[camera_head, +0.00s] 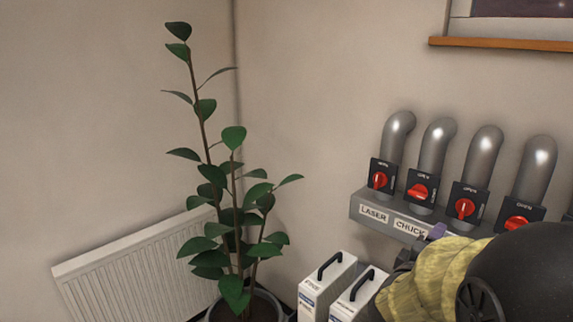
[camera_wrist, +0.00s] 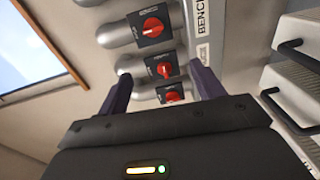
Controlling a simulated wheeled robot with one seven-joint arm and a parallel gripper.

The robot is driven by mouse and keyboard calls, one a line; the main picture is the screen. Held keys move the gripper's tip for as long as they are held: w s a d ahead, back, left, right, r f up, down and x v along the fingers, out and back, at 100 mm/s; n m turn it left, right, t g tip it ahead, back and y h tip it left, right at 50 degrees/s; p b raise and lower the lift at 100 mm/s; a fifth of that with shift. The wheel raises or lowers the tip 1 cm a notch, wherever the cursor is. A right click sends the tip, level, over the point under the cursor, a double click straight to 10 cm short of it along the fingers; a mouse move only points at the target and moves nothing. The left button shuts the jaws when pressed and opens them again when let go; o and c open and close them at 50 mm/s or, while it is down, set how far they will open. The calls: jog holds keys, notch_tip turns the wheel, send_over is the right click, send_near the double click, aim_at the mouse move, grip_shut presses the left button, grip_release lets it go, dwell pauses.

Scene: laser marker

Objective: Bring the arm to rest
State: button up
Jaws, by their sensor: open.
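My gripper (camera_wrist: 164,73) shows in the wrist view with its two purple fingers spread apart and nothing between them. In that view, red rotary knobs on black plates stand beyond the fingers: an upper one (camera_wrist: 153,27), a middle one (camera_wrist: 164,68) and a lower one (camera_wrist: 171,96). In the head view, my arm, with a yellow cover and a black joint, fills the lower right corner. A bit of a purple finger (camera_head: 437,231) shows just below the labelled valve ledge. Most of the gripper is hidden there.
Grey pipes with red knobs (camera_head: 465,208) rise from a grey ledge (camera_head: 362,211) marked LASER and CHUCK. Two white boxes with black handles (camera_head: 327,283) stand below it, close to my arm. A potted plant (camera_head: 233,205) and a radiator (camera_head: 140,270) are at left.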

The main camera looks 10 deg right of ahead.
jog(key=w+a+f+m+g+y+p, duration=0.1)
jog(key=a+f+y+p, duration=0.15)
jog(key=a+y, duration=0.3)
jog(key=w+a+f+m+y+p, duration=0.1)
jog(key=a+f+m+y+p, duration=0.2)
jog(key=a, duration=0.4)
jog(key=s+a+f+m+g+y+p, duration=0.1)
jog(key=s+a+m+g+y+p, duration=0.1)
jog(key=s+a+g, duration=0.1)
jog(key=s+a+f+m+g+y+p, duration=0.1)
jog(key=s+a+m+g+y+p, duration=0.1)
jog(key=s+g, duration=0.3)
jog(key=s+a+p, duration=0.1)
jog(key=s, duration=0.2)
jog(key=shift+a+f, duration=0.25)
jog(key=shift+a, duration=0.1)
jog(key=shift+s, duration=0.1)
